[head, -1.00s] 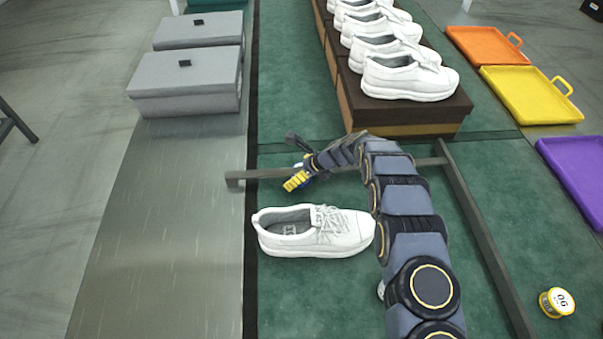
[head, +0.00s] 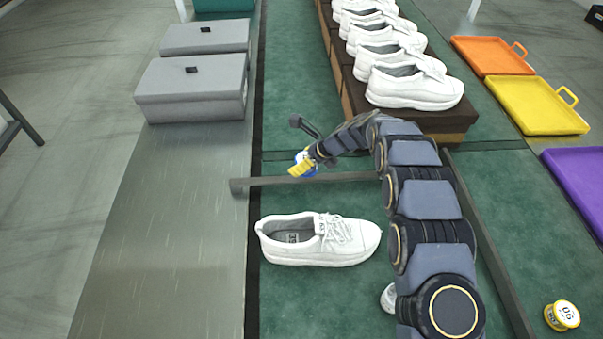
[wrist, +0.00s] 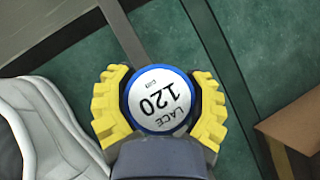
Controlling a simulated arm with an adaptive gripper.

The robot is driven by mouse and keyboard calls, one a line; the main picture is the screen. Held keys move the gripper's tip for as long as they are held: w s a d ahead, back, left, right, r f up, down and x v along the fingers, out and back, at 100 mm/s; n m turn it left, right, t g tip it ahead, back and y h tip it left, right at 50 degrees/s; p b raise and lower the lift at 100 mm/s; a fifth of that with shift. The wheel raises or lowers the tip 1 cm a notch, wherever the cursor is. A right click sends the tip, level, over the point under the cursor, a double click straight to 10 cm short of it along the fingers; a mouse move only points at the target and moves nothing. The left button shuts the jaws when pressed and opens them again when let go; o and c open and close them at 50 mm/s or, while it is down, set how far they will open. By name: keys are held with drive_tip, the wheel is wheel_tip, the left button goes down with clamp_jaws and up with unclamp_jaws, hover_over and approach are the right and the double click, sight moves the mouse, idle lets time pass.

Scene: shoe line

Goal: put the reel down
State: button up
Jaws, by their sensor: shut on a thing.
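The reel is blue-rimmed with a white label reading "LACE 120"; in the wrist view the reel (wrist: 158,100) sits between the two yellow fingers of my gripper (wrist: 160,104). The fingers are shut on its sides. In the head view my gripper (head: 305,164) is above the far grey bar, with a little of the blue and white reel (head: 301,158) showing beside the yellow fingers. The gap between the reel and the surface below cannot be told.
A white shoe (head: 318,241) lies on the green mat (head: 300,310), nearer than the grey bar (head: 262,182). Boxes with white shoes (head: 415,103) stand behind. Grey boxes (head: 192,90) are at left, yellow tray (head: 535,105) and yellow reel (head: 562,315) at right.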

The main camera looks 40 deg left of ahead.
wheel_tip(320, 180, up, 2)
drive_tip(key=shift+r, duration=0.25)
drive_tip(key=shift+w+d, duration=0.1)
drive_tip(key=shift+d, duration=0.05)
drive_tip(key=w+d+m+t, duration=0.1)
drive_tip(key=w+d+m, duration=0.1)
drive_tip(key=w+d, duration=0.5)
drive_tip(key=w+d+m+t, duration=0.2)
drive_tip(key=d, duration=0.9)
drive_tip(key=w+d+m+t, duration=0.1)
drive_tip(key=w+d+m, duration=0.1)
drive_tip(key=w+d, duration=0.45)
drive_tip(key=s+d+r+m+t+h, duration=0.15)
drive_tip(key=s+d+m, duration=0.25)
drive_tip(key=d, duration=1)
drive_tip(key=s+d+r+m+t+h, duration=0.1)
drive_tip(key=s+d+r+m+t, duration=0.2)
drive_tip(key=d, duration=1.1)
approach(518, 239)
drive_tip(key=w+a, duration=0.2)
drive_tip(key=a, duration=0.1)
drive_tip(key=shift+w+f+m+h, duration=0.1)
drive_tip(key=shift+m+h, duration=0.15)
drive_tip(key=shift+m, duration=0.05)
drive_tip(key=shift+w+d+f, duration=0.15)
drive_tip(key=shift+w+f, duration=0.1)
drive_tip(key=shift+w, duration=0.05)
drive_tip(key=shift+w+f, duration=0.5)
drive_tip(key=shift+f, duration=1.6)
